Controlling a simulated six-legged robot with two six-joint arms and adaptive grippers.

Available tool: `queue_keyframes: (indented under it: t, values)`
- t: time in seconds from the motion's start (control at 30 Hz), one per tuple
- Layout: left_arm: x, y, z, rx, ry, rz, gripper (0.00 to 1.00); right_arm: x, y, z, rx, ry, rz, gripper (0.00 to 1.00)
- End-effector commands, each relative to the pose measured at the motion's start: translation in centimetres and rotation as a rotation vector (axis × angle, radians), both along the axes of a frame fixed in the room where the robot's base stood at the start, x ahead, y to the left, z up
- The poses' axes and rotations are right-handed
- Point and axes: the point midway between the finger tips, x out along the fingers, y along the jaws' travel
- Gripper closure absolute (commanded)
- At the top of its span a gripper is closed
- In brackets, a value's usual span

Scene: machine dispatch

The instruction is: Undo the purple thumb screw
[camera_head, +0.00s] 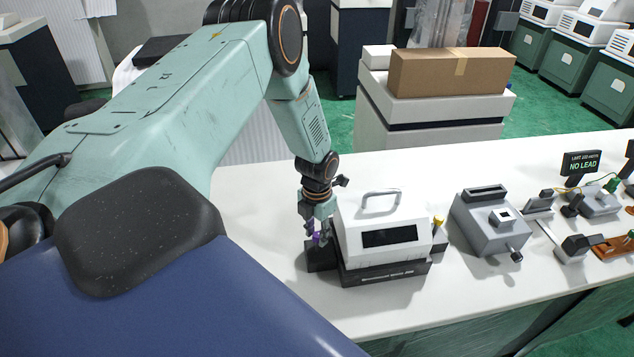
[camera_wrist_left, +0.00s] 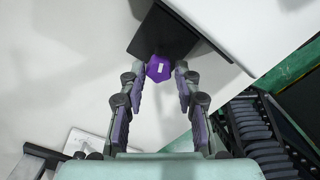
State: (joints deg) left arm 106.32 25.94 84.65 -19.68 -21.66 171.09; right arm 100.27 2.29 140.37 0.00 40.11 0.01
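The purple thumb screw (camera_wrist_left: 159,68) shows as a faceted purple knob in the left wrist view, against a black plate (camera_wrist_left: 165,35). My left gripper (camera_wrist_left: 160,72) has its two fingers spread on either side of the knob, with narrow gaps seeming to remain. In the head view my left gripper (camera_head: 316,236) points down at the left side of a white device (camera_head: 383,237) with a grey handle, on a black base (camera_head: 387,272). The gripper mostly hides the screw there. My right gripper is in neither view.
A yellow knob (camera_head: 438,222) stands at the device's right side. A grey machine (camera_head: 490,225) and small fixtures stand farther right on the white table (camera_head: 350,315). A "NO LEAD" sign (camera_head: 581,165) is at the back right. The table's front strip is clear.

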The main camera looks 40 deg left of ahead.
Motion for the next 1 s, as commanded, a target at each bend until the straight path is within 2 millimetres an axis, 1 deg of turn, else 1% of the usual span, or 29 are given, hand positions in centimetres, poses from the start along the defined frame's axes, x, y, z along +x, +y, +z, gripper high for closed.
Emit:
queue_keyframes:
  t: [0.03, 0.17, 0.47, 0.57, 0.67, 1.0]
  values:
    - [0.08, 0.02, 0.04, 0.001, -0.002, 0.0, 0.61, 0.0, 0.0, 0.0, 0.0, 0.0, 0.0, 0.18]
    - [0.17, 0.04, 0.1, 0.001, -0.004, -0.001, 0.5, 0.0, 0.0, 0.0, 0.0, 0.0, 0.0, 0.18]
    - [0.26, 0.07, 0.16, 0.002, -0.006, -0.004, 0.5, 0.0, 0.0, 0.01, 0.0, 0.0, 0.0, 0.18]
    - [0.27, 0.08, 0.17, 0.002, -0.007, -0.029, 0.5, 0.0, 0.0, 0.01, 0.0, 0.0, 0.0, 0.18]
    - [0.28, 0.08, 0.17, 0.001, -0.007, -0.092, 0.5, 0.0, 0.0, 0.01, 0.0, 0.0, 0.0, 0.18]
    - [0.28, 0.08, 0.18, 0.0, -0.008, -0.418, 0.5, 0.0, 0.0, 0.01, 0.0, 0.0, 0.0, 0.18]
